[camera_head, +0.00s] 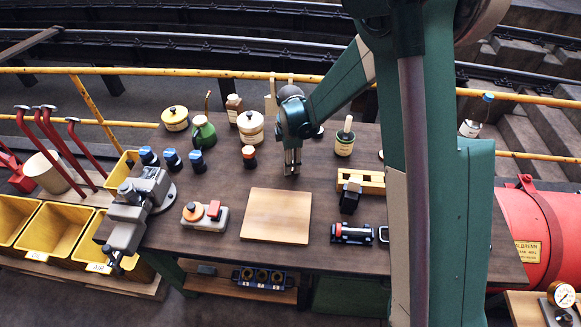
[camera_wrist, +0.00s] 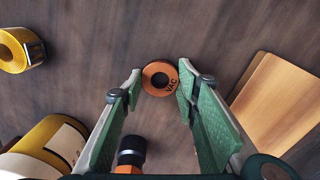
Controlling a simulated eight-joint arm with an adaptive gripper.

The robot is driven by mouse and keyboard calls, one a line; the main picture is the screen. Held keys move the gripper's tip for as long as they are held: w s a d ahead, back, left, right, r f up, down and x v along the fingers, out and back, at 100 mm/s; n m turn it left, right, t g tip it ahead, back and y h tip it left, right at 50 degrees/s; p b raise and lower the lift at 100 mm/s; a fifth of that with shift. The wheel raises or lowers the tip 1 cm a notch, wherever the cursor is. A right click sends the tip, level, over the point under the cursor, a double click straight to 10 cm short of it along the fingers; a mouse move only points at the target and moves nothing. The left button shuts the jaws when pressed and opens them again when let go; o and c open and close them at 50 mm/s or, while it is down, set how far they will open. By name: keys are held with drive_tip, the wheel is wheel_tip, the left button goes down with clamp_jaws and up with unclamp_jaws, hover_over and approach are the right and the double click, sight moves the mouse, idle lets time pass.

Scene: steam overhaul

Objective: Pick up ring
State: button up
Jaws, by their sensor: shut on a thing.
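The ring (camera_wrist: 160,77) is a small orange disc with a dark hole and the dark letters "VAC" on its face. It shows in the wrist view between the tips of my gripper (camera_wrist: 159,72), whose green-padded fingers reach it from both sides. My gripper is shut on the ring. In the head view my gripper (camera_head: 292,171) points down over the back middle of the dark workbench (camera_head: 225,258). The ring is hidden or too small to make out there. I cannot tell whether it touches the bench.
A wooden board (camera_head: 276,216) lies in front of my gripper. A small black-and-orange bottle (camera_head: 249,157) and a cream tin (camera_head: 250,128) stand close on its left. A green pot with a brush (camera_head: 345,143) stands on the right. A grey vise (camera_head: 135,205) is at the left edge.

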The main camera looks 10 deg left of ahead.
wheel_tip(320, 180, up, 10)
idle(1.0)
idle(0.6)
drive_tip(key=s+a+r+p, duration=0.1)
drive_tip(key=s+a, duration=0.2)
drive_tip(key=s, duration=0.9)
drive_tip(key=s+a+r+p, duration=0.1)
drive_tip(key=s+a, duration=0.2)
drive_tip(key=s, duration=0.9)
drive_tip(key=shift+s+n, duration=0.2)
drive_tip(key=shift+n, duration=0.2)
drive_tip(key=shift+d, duration=0.1)
hover_over(265, 218)
drive_tip(key=shift+f, duration=2.9)
drive_tip(key=shift+d+f, duration=0.1)
